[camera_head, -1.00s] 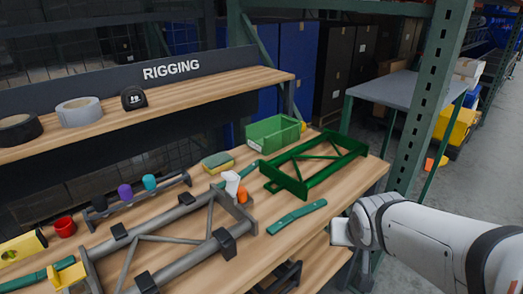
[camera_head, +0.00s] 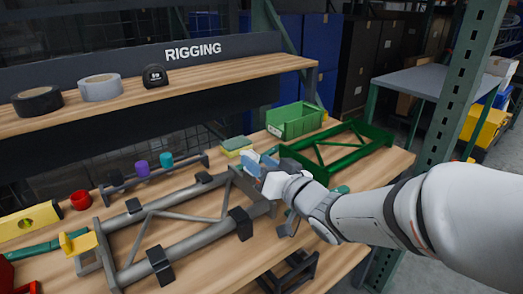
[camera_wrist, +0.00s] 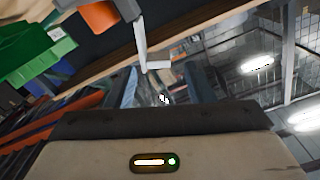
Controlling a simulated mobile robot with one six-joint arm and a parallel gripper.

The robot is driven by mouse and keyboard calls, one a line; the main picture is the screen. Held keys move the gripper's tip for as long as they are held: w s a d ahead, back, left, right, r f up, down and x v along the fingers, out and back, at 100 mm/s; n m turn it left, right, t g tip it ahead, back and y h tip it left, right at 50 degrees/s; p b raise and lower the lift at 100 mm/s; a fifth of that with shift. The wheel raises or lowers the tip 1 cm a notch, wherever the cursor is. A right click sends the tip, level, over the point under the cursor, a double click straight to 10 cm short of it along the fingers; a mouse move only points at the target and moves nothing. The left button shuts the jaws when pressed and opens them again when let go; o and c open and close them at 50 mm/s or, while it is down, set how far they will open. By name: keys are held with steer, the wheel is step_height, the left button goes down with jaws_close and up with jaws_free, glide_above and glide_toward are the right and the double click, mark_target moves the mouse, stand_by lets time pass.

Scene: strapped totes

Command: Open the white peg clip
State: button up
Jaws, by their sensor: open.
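The white peg clip (camera_wrist: 142,45) shows in the wrist view as a thin white upright with a short bar at one end. It lies just beyond my fingertips, around the middle between them; I cannot tell whether they touch it. My gripper (camera_wrist: 166,82) is open and nothing shows held in it. In the head view my gripper (camera_head: 260,163) is at the right end of the grey tubular frame (camera_head: 180,217), and it hides the clip there. An orange part (camera_wrist: 101,15) is beside the clip in the wrist view.
A yellow clip (camera_head: 77,243) is at the frame's left end. A green bin (camera_head: 294,121), a sponge (camera_head: 237,145) and a green frame (camera_head: 345,147) lie behind my gripper. A rail with purple and teal knobs (camera_head: 155,173) stands behind the grey frame.

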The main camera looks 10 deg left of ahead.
mark_target(253, 157)
steer(key=x, duration=0.5)
steer(key=shift+w+b, duration=0.1)
steer(key=shift+b, duration=0.2)
